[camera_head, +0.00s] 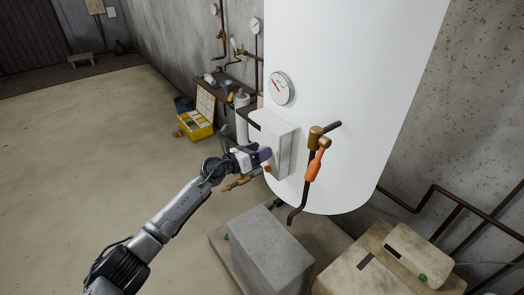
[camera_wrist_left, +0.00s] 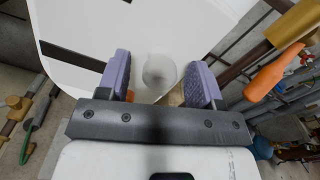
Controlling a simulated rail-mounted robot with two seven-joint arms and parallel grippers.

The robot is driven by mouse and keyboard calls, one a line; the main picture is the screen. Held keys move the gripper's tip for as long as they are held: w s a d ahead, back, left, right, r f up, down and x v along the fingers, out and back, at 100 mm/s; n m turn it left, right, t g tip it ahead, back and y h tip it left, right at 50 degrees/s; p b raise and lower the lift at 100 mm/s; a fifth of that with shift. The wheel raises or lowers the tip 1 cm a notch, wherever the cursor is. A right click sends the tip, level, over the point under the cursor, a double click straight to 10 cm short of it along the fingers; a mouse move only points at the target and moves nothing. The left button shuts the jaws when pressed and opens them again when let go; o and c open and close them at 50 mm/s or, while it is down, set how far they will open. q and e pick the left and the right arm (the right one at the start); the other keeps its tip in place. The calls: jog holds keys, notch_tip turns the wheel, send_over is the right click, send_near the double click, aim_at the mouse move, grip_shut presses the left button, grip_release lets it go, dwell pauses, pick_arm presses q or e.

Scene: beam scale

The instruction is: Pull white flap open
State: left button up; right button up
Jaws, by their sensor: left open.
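The white box with its flap (camera_head: 270,130) sticks out from the front of the large white tank (camera_head: 345,70). My left gripper (camera_head: 262,158) is at the box's lower left side, its fingers pointing toward it. In the left wrist view the purple fingers are apart, with a pale rounded knob-like shape (camera_wrist_left: 159,70) showing between them. They do not visibly grip it, and contact cannot be told. A white panel (camera_wrist_left: 85,25) with a dark slot lies beyond the fingers. I cannot tell whether the flap is ajar. My right gripper is not in view.
A brass valve with an orange handle (camera_head: 313,165) hangs just right of the box. A round gauge (camera_head: 281,88) is above it. A grey block (camera_head: 270,245) stands below. A yellow case (camera_head: 197,125) sits on the floor behind left. Open floor lies left.

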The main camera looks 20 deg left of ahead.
pick_arm(q)
jog(key=shift+w+d, duration=0.35)
jog(key=shift+w, duration=0.1)
jog(key=shift+c, duration=0.4)
grip_shut()
